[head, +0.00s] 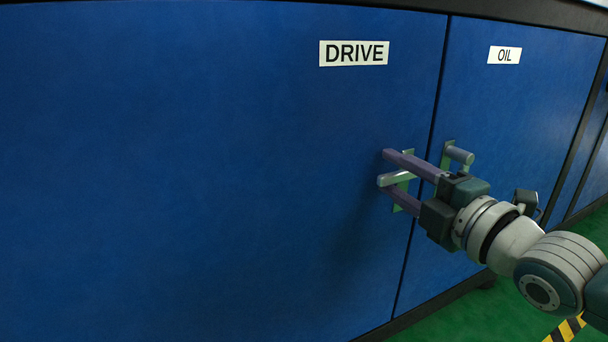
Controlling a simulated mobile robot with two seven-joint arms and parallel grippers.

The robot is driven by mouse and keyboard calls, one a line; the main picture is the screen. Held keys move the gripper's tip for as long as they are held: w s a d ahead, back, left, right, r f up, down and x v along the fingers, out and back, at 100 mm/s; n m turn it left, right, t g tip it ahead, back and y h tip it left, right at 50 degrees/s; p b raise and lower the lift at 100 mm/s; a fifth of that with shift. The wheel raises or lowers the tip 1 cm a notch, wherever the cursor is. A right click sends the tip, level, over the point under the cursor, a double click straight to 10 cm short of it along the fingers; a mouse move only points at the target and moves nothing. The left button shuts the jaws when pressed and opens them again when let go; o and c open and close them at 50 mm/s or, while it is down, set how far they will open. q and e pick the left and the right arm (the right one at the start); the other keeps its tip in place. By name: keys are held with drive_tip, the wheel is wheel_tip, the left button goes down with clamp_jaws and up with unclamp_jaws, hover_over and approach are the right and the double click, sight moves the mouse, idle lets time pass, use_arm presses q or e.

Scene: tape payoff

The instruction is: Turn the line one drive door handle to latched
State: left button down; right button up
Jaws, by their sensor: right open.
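The drive door (200,180) is a large blue panel with a white DRIVE label (354,53). Its handle (396,179) is a small pale metal lever on a greenish plate near the door's right edge, and its bar points left, close to level. My right gripper (388,176) reaches in from the right with its two purple fingers open, one above and one below the handle's bar. Whether either finger touches the bar I cannot tell. The gripper and its fingers hide part of the handle's plate. My left gripper is not in view.
To the right is a narrower blue door with an OIL label (504,55) and its own handle (458,156), close above my right gripper's body. A dark seam parts the two doors. Green floor (460,318) and yellow-black tape (568,329) show at the lower right.

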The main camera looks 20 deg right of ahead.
drive_tip(key=shift+c, duration=0.3)
clamp_jaws()
idle(1.1)
